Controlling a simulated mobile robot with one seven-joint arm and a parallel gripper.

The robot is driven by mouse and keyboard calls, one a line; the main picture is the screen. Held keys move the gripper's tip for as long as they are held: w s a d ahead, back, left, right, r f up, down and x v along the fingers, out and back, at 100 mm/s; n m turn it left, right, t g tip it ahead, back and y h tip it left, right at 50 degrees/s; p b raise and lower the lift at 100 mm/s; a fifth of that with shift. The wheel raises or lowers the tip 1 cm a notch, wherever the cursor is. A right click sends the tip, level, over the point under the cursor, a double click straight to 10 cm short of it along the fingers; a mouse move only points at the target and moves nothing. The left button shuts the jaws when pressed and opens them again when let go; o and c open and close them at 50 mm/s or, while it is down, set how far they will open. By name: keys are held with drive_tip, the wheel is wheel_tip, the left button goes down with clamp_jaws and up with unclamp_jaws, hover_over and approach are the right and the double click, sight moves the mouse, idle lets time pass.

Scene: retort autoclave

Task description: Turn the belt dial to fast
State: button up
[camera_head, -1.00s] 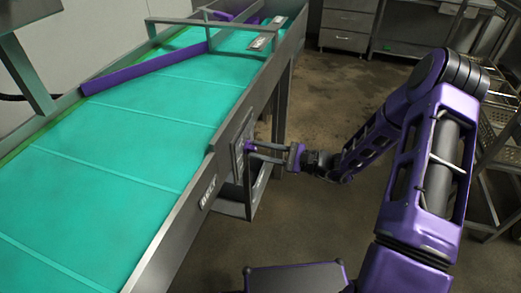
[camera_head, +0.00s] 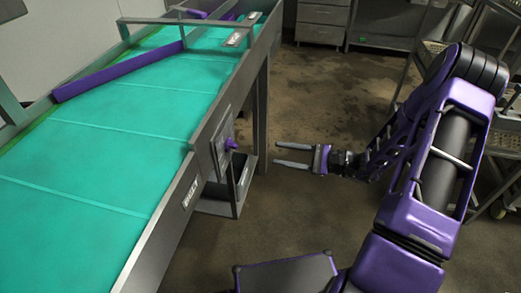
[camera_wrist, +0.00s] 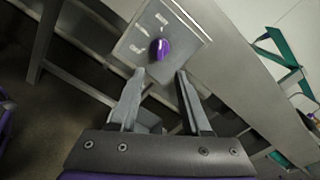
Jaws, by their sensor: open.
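The belt dial is a purple knob (camera_head: 231,144) on a grey panel (camera_head: 219,146) on the side of the conveyor. In the wrist view the knob (camera_wrist: 159,48) sits beyond the fingertips, with small labels around it on the panel (camera_wrist: 175,22); their words are too small to read. A light mark shows on the knob, but I cannot tell which label it points to. My gripper (camera_head: 277,154) is open and empty, apart from the knob and to its right in the head view. The wrist view shows both fingers (camera_wrist: 160,72) spread.
The conveyor with its green belt (camera_head: 110,140) fills the left, with a sign plate (camera_head: 190,192) on its side rail. A small open metal box (camera_head: 240,185) hangs below the dial panel. The floor right of the conveyor is clear; racks stand far right.

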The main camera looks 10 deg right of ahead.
drive_tip(key=shift+v, duration=2.75)
